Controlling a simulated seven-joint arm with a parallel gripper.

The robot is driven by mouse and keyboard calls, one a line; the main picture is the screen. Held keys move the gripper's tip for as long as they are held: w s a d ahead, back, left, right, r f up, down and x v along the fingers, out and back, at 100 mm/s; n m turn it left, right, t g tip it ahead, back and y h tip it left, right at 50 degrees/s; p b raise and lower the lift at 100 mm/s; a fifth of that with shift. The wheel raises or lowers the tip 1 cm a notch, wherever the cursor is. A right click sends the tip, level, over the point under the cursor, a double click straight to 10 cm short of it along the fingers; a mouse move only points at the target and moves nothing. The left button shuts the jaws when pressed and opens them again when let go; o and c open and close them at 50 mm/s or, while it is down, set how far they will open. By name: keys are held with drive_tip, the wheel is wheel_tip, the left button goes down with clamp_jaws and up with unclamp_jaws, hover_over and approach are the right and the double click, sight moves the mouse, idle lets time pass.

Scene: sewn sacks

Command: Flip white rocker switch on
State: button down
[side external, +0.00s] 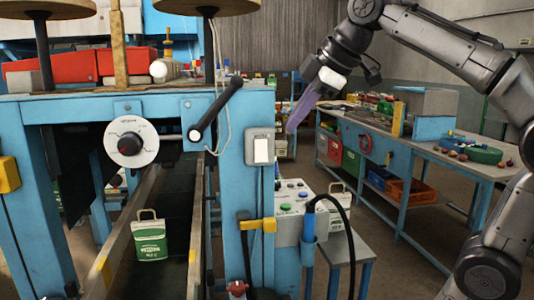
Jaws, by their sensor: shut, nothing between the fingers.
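The white rocker switch (261,150) sits in a grey box on the blue upright post of the machine, near the middle of the side external view. Its label above is too small to read, and I cannot tell which way the rocker is tilted. My gripper (291,129) comes in from the upper right, with purple fingers pointing down and left. The fingers are shut and empty. Their tips appear a little to the right of and above the switch, apart from it in the picture; the depth gap is unclear.
A black lever (216,109) and a round dial (131,142) are on the machine left of the switch. Below are a yellow clamp (258,225) and a button box (293,208) with a black cable. A green and white sack (150,240) stands on the conveyor. A workbench (380,150) stands behind.

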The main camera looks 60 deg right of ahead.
sight(267, 153)
drive_tip(key=shift+w+d+f, duration=0.3)
drive_tip(key=shift+f, duration=0.1)
drive_tip(key=x, duration=0.3)
drive_tip(key=d+x, duration=0.1)
drive_tip(key=x, duration=0.7)
drive_tip(key=shift+w+d+r, duration=0.25)
drive_tip(key=shift+w+d, duration=0.7)
drive_tip(key=shift+w, duration=0.05)
